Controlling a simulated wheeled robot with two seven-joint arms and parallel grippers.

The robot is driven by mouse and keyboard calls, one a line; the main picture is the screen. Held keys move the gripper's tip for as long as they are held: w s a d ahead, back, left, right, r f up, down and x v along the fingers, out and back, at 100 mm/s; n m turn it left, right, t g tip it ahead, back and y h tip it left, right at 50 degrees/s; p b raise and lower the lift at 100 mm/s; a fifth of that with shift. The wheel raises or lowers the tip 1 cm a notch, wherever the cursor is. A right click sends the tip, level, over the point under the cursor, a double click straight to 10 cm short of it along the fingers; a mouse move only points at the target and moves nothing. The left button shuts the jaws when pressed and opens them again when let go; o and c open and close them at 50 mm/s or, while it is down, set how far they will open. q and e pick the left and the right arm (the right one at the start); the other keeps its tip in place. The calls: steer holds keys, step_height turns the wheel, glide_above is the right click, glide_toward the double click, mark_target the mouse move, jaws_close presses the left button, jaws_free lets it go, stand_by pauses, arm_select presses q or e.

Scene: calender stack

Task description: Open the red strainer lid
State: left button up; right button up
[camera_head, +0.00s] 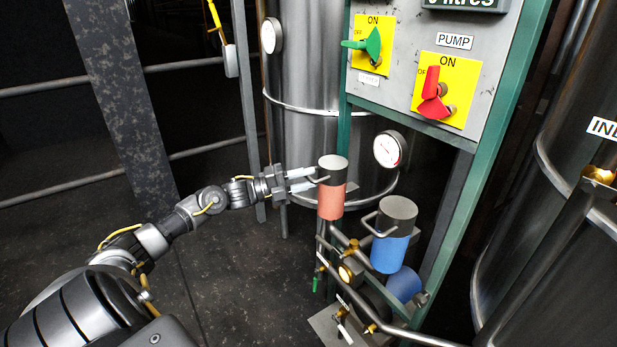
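The red strainer (331,200) stands upright on the pipework, a salmon-red cylinder with a grey metal lid (333,163) on top. The lid sits on the red body. A small bent handle sticks out from the lid's left side. My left gripper (304,179) is at the left of the lid, its two light fingers pointing right toward the handle. The fingers show a gap between them, with the handle end near or between them; I cannot tell whether they touch it. My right gripper is not in view.
A blue strainer (389,252) with a grey lid and handle (370,226) stands right of the red one. A gauge (389,149) is behind. The control panel with a green switch (366,44) and red switch (433,97) is above. Floor at left is clear.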

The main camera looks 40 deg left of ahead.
arm_select(q)
steer(key=shift+w+d, duration=0.35)
steer(key=shift+w, duration=0.05)
steer(key=c, duration=0.7)
steer(key=shift+r, duration=0.15)
